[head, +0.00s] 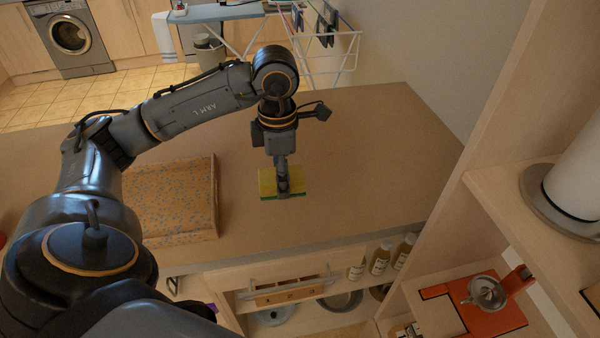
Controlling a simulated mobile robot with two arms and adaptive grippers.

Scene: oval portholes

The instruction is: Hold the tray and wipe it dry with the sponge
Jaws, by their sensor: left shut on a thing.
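My left gripper (283,188) points down over the middle of the brown counter and is shut on the sponge (298,179). The sponge is yellow with a green layer on its lower side. I cannot tell whether it touches the counter or hangs just above it. The tray (182,192) lies on the counter to the left of the sponge, apart from it. It is tan with grey-blue speckles and a raised rim; my left arm hides its left part. I cannot tell whether the speckles are pattern or water. My right gripper is not in view.
The counter (355,150) is clear right of the sponge. Below its front edge are shelves with bottles (380,259), a wooden caddy (290,293) and dishes. A shelf unit with a paper roll (575,175) stands at right. A drying rack (325,40) stands behind the counter.

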